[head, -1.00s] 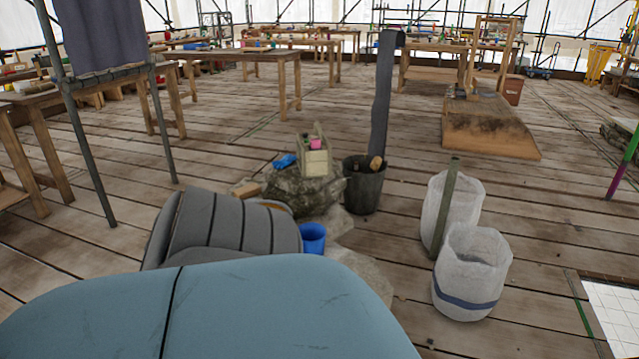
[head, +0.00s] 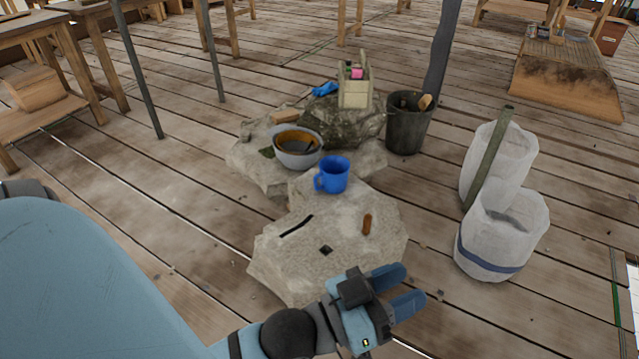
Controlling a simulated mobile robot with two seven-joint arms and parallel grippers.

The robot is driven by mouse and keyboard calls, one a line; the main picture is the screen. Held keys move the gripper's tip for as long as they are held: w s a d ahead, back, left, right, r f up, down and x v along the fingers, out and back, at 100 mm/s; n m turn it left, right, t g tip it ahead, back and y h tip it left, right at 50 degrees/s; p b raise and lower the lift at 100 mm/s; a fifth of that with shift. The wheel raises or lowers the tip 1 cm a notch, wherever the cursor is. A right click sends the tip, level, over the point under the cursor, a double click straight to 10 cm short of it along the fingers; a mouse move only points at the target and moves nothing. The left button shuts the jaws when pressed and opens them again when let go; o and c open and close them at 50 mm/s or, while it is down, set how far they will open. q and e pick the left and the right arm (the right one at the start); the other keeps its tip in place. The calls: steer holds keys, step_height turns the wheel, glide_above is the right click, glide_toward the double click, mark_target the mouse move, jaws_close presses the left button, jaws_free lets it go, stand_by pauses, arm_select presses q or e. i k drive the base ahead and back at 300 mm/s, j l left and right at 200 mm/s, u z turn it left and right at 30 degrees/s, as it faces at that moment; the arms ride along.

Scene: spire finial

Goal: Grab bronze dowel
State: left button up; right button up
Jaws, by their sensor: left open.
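A small reddish-brown rod, the bronze dowel (head: 367,224), lies on the right part of the near pale stone slab (head: 275,262). A thin dark bar or slot (head: 297,226) and a small dark square (head: 326,250) also show on the slab; I cannot tell if they are recessed. My left gripper (head: 411,285) is open and empty, with its two blue fingers apart and pointing right. In the picture it is just below and right of the dowel, by the slab's front right edge. My right gripper is not in view.
A blue mug (head: 333,176) and a grey bowl (head: 297,158) stand behind the dowel on stone. A dark bucket (head: 405,130) and a caddy (head: 355,90) are farther back. White sacks (head: 500,240) stand at right. Plank floor is clear at the lower right.

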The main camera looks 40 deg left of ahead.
mark_target(367, 218)
steer(key=i+l+u, duration=0.15)
steer(key=u, duration=0.35)
steer(key=i+l+u, duration=0.1)
steer(key=u, duration=0.4)
steer(key=l+u, duration=0.3)
steer(key=u, duration=0.15)
steer(key=i+l+u, duration=0.3)
steer(key=u, duration=0.15)
steer(key=i+l+u, duration=0.45)
steer(key=k, duration=0.1)
